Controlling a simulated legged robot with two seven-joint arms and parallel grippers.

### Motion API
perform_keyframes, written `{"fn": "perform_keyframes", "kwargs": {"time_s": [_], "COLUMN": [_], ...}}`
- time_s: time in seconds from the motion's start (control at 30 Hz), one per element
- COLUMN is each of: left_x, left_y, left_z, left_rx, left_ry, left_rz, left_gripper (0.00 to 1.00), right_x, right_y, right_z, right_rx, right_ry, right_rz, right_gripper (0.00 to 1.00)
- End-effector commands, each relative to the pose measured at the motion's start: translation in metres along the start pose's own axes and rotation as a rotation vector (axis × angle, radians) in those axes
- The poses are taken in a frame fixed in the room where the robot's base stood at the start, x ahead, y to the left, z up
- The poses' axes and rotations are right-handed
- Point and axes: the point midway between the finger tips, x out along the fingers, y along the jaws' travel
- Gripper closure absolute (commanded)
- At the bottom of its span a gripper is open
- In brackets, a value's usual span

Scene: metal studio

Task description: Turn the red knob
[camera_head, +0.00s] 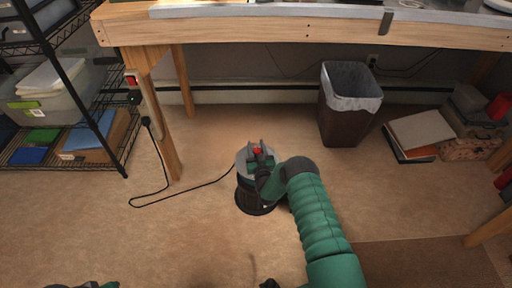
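The red knob (257,151) is a small red spot on top of a round dark device with a grey top (242,184), which stands on the floor near the middle of the view. My green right arm reaches in from the lower right, and its dark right gripper (257,156) is at the top of the device, close around the knob. The gripper partly covers the knob. Whether the fingers touch it is too small to tell. Only a sliver of green and dark parts, likely my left arm, shows at the bottom left edge; no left fingers show.
A black cable (190,193) runs from the device to a power strip on the leg of a wooden workbench (270,30). A wire shelf (118,150) with bins stands at left. A lined waste bin (345,120) and books (420,132) are at right. The floor at left front is clear.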

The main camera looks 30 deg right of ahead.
Motion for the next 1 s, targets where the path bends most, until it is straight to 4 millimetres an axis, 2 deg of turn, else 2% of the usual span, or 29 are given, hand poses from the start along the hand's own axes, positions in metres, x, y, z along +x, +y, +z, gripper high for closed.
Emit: {"fn": "perform_keyframes", "kwargs": {"time_s": [0.03,0.27,0.63,1.0], "left_x": [0.0000,0.0001,-0.0008,0.0026], "left_y": [0.0000,0.0000,0.0000,0.0000], "left_z": [0.0000,0.0000,-0.0001,0.0007], "left_rx": [0.000,0.000,0.000,0.000], "left_ry": [0.000,0.000,0.000,0.000], "left_rz": [0.000,0.000,0.000,0.000], "left_gripper": [0.64,0.64,0.64,0.64], "right_x": [-0.0002,-0.0003,-0.0007,-0.0017], "right_y": [-0.0001,0.0000,-0.0003,0.0051], "right_z": [0.0002,0.0005,0.0009,0.0026], "right_rx": [0.000,0.000,0.000,0.002], "right_ry": [0.000,0.000,-0.002,-0.002], "right_rz": [0.000,0.000,0.041,0.272], "right_gripper": [0.70,1.00,1.00,1.00]}}
